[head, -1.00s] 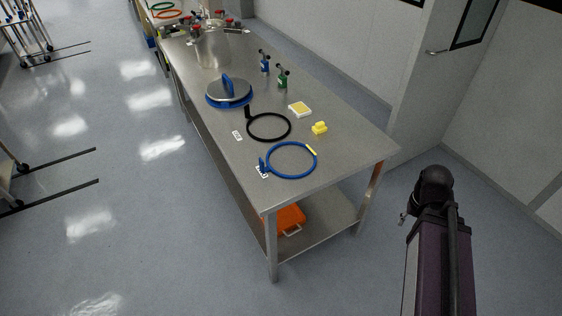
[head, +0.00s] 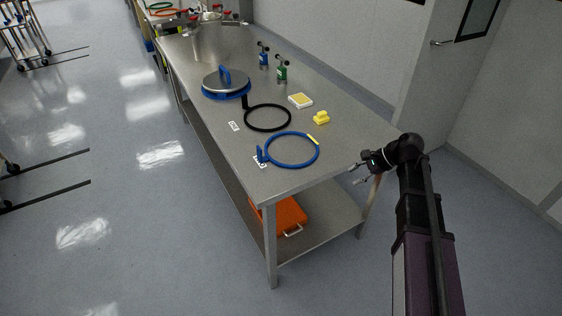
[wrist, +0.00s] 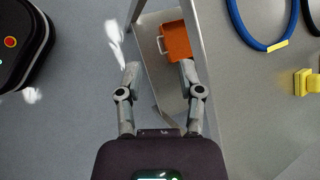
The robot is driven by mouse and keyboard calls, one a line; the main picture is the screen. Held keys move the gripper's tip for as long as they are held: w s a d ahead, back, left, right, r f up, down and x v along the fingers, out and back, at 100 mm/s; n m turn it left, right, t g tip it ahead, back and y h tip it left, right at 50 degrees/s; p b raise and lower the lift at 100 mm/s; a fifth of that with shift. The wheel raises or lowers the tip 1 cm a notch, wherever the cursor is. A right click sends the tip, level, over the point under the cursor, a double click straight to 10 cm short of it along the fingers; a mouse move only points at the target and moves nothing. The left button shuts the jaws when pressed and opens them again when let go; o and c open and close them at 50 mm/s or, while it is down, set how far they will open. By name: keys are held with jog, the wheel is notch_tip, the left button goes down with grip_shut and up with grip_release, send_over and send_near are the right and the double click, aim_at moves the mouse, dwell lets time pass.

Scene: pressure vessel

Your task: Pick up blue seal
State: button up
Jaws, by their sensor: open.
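The blue seal (head: 317,154) is a ring lying flat on the near end of the steel table, with a blue upright tab at its left and a yellow mark on its upper right. Part of it shows at the top right of the wrist view (wrist: 247,41). My gripper (head: 357,174) is open and empty, just off the table's right near corner, to the right of the seal and apart from it. In the wrist view its two fingers (wrist: 158,72) are spread, with the table's edge and lower shelf below them.
A black ring (head: 246,121) lies behind the blue seal. A yellow block (head: 321,118) and a white-and-yellow pad (head: 300,101) lie nearby. A blue-rimmed lid (head: 226,83) sits farther back. An orange case (head: 283,216) is on the lower shelf. The steel table (head: 291,184) has a bare near edge.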

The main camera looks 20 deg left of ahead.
jog(key=w+a+m+y+b, duration=0.1)
jog(key=w+a, duration=0.1)
jog(key=w+a+m+g+y+b, duration=0.1)
jog(key=w+a+m+y+b, duration=0.1)
jog(key=a, duration=0.1)
jog(key=w+a+f+m+y+b, duration=0.1)
jog(key=w+a+b, duration=0.1)
jog(key=a, duration=0.1)
jog(key=shift+w+a+m+g, duration=0.15)
jog(key=shift+a+m+g, duration=0.1)
jog(key=shift+m+g, duration=0.15)
jog(key=shift+w+a+r+m+y+b, duration=0.25)
jog(key=shift+a+m+y+b, duration=0.1)
jog(key=shift+a+y, duration=0.15)
jog(key=b+x, duration=0.3)
jog(key=x, duration=0.4)
jog(key=shift+f, duration=0.15)
jog(key=shift+s+a+f, duration=0.2)
jog(key=shift+a, duration=0.45)
